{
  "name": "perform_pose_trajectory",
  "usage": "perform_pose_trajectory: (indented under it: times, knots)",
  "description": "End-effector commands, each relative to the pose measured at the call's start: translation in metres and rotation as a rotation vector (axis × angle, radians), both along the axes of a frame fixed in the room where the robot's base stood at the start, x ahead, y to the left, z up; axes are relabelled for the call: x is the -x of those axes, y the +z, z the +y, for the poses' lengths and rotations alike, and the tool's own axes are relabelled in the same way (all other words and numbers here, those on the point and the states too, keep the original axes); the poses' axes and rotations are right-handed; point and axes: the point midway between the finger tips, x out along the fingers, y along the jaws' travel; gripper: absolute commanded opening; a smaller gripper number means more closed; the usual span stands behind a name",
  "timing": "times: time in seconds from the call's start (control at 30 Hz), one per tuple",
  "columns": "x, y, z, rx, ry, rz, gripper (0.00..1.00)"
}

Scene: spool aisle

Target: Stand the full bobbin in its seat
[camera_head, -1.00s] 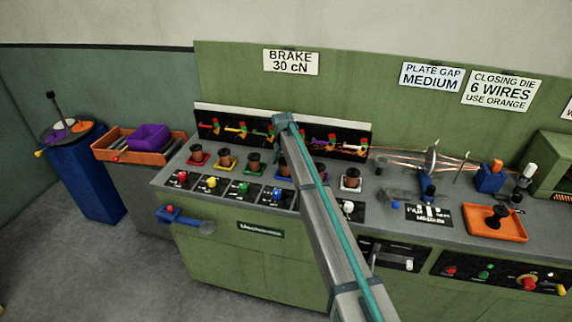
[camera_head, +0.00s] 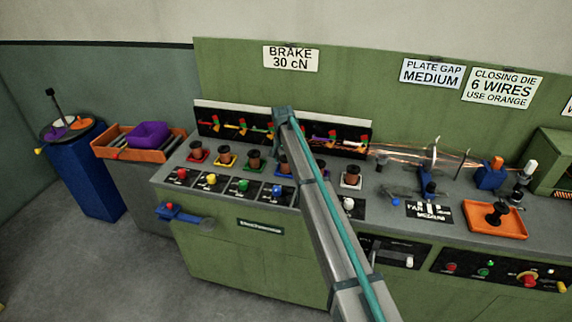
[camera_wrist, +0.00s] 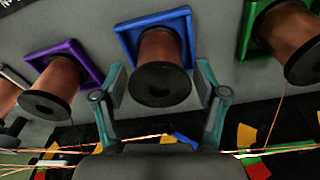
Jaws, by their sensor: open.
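A copper-wound bobbin (camera_wrist: 160,55) with a dark end flange stands at the blue square seat (camera_wrist: 126,32) in the wrist view. Whether it sits fully down in the seat I cannot tell. My gripper (camera_wrist: 160,76) is open, with one finger on each side of this bobbin. Small gaps seem to show between fingers and bobbin, but contact is hard to judge. In the head view the blue seat (camera_head: 281,173) is partly hidden behind my arm, and my gripper is hidden.
Copper bobbins stand close by at the purple seat (camera_wrist: 87,58) and green seat (camera_wrist: 246,30). Wires run near my fingers. A black spool (camera_head: 497,212) stands in an orange tray (camera_head: 515,232) at the right.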

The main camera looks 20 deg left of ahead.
Motion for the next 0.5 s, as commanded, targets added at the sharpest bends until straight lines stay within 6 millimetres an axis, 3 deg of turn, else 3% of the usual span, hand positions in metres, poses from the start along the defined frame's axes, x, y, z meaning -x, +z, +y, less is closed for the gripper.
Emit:
perform_pose_trajectory:
  times: [0.5]
  knots:
    - [0.01, 0.089, 0.002, -0.001, 0.0, -0.001, 0.72]
